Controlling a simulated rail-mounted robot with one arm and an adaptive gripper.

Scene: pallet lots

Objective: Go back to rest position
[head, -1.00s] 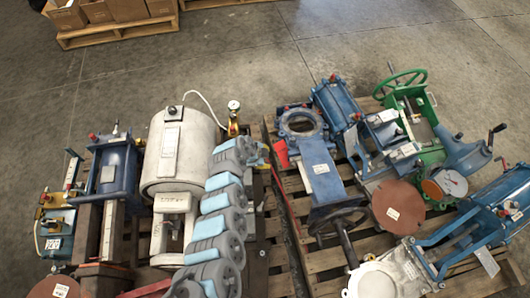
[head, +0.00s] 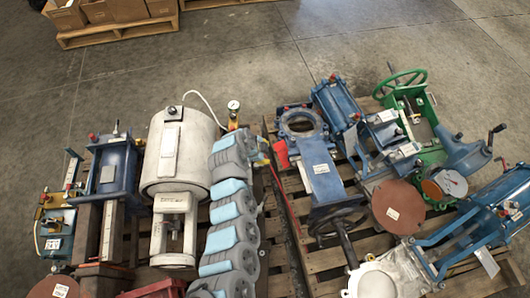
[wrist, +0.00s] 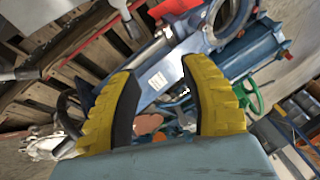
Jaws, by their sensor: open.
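My gripper (wrist: 158,72) is open and empty in the wrist view, with yellow fingers and dark inner pads spread apart. Beyond the fingers lies a blue gate valve (wrist: 165,72) with a white label; I see no contact with it. In the head view my grey and light-blue arm reaches up from the bottom middle, between the white machine and the right pallet. The gripper itself is hard to make out there, at the far end of the arm.
The white cylindrical machine (head: 178,150) and a blue press (head: 113,168) stand left of my arm. The right pallet (head: 300,235) bears the blue gate valve (head: 322,175), a green handwheel valve (head: 425,125) and other valves. Open concrete floor (head: 250,65) lies behind. A pallet with boxes (head: 115,28) stands back left.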

